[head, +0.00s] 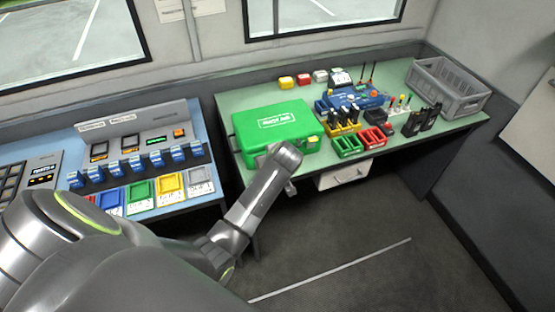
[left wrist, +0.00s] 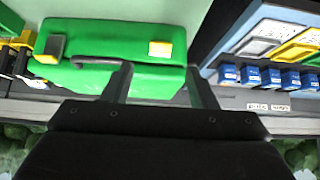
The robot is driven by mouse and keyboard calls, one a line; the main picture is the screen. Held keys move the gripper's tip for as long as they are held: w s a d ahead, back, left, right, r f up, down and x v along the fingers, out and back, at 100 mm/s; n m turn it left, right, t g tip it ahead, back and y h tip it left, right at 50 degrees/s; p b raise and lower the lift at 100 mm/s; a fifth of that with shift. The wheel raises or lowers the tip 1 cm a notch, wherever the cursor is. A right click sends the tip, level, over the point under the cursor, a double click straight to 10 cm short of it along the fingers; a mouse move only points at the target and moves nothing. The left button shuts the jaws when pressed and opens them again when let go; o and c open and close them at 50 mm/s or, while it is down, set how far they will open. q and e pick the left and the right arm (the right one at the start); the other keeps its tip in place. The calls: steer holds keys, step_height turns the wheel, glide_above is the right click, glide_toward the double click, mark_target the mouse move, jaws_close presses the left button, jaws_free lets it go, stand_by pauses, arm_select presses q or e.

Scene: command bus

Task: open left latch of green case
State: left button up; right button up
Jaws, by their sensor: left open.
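The green case (head: 275,128) lies closed on the green table, with a white label on its lid. It also shows in the left wrist view (left wrist: 110,60), with its dark handle (left wrist: 95,62). The case's left latch, a yellow piece (left wrist: 160,49), is on the right in the left wrist view. The other latch (left wrist: 50,48) has yellow and dark parts; it shows yellow in the head view (head: 313,141). My left gripper (left wrist: 158,70) is open and empty, its two fingers to either side of the left latch, which lies beyond their tips. My left wrist hides that latch in the head view.
Right of the case are yellow and red bins (head: 348,145), a blue box (head: 350,98), radios (head: 420,121) and a grey crate (head: 447,88).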

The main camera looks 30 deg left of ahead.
arm_select(q)
steer(key=b+v, duration=0.1)
steer(key=v, duration=0.9)
steer(key=shift+s+d+r, duration=0.15)
steer(key=shift+r, duration=0.15)
steer(key=s+f+m+g+h+b, duration=0.1)
steer(key=s+f+m, duration=0.25)
steer(key=f, duration=0.85)
steer(key=s+f+m+h+b, duration=0.15)
steer(key=s+f, duration=0.25)
steer(key=f, duration=0.8)
steer(key=s+f+m+g+h+b, duration=0.1)
steer(key=s+f+m, duration=0.25)
steer(key=f, duration=0.85)
steer(key=s+a+f, duration=0.1)
steer(key=s+f, duration=0.5)
steer(key=s, duration=0.5)
steer(key=s+a+f+g+h+b, duration=0.1)
steer(key=s+f, duration=0.5)
steer(key=s, duration=0.5)
steer(key=s+a+f+g+b, duration=0.1)
steer(key=s+f, duration=0.5)
steer(key=s, duration=0.5)
steer(key=shift+s+f+m+h, duration=0.15)
steer(key=shift+s+m+h, duration=0.2)
steer(key=shift+m, duration=0.1)
steer(key=shift+a, duration=0.1)
